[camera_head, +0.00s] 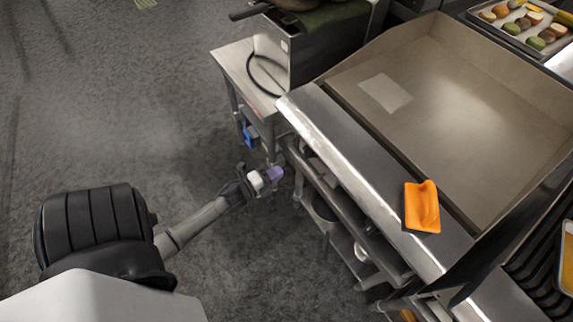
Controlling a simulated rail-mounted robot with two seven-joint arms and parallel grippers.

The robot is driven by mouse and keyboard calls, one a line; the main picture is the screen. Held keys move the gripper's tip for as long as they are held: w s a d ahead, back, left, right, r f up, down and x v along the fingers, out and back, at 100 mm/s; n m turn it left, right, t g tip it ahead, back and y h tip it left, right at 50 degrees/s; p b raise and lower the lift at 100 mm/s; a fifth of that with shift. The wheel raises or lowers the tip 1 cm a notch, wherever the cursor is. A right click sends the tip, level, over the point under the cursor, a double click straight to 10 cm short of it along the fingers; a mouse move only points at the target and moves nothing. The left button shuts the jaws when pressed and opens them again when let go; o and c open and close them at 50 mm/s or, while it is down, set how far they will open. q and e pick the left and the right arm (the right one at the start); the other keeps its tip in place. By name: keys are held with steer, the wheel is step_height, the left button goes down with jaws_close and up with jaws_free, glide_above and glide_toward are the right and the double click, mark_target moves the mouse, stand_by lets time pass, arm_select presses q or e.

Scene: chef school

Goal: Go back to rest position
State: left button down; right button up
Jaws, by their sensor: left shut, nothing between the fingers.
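My left gripper (268,178) is near the middle of the head view, at the end of my left arm, which comes in from the lower left. It is shut and empty. It hangs over the grey floor, just left of the front of the steel griddle station (330,135). Whether it touches the station's shelf side cannot be told from here. My right gripper is not in view.
An orange cloth (422,206) lies on the griddle's front ledge. A pale square (385,93) lies on the griddle plate. A small steel table (240,66) holds an appliance at the top. A tray of pastries (520,24) is at top right. The floor at left is clear.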

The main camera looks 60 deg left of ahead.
arm_select(q)
steer(key=shift+s, duration=0.85)
steer(key=shift+d+n, duration=0.1)
steer(key=shift+n, duration=0.2)
